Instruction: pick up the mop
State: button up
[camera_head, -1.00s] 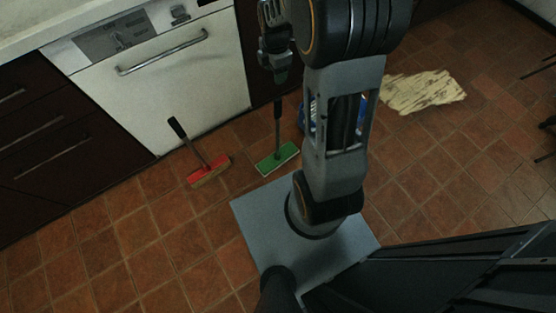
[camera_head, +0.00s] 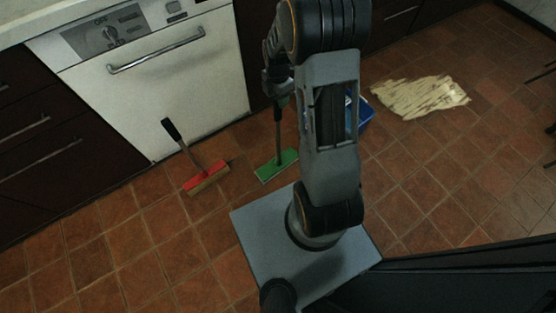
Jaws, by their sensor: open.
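The mop has a flat green head (camera_head: 276,166) on the tiled floor and a dark, upright handle (camera_head: 278,130). It stands in front of the dark cabinet, right of the white dishwasher. My gripper (camera_head: 277,101) is at the upper end of the mop handle, left of my arm. The jaws are open. They are small and dark here, and the top of the handle is hidden by them, so I cannot tell whether the handle lies between the fingers.
A red brush (camera_head: 207,176) with a dark, tilted handle lies left of the mop. A blue bucket (camera_head: 366,114) is partly hidden behind my arm. A pale, ragged rug (camera_head: 420,97) lies at the right. The dishwasher (camera_head: 160,75) and cabinets line the back. Floor at front left is clear.

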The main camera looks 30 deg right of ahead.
notch_tip(320, 180, down, 5)
jog(key=shift+w+d+r+b, duration=0.1)
jog(key=shift+w+b, duration=0.05)
jog(key=shift+b, duration=0.95)
jog(key=shift+c, duration=0.5)
grip_shut()
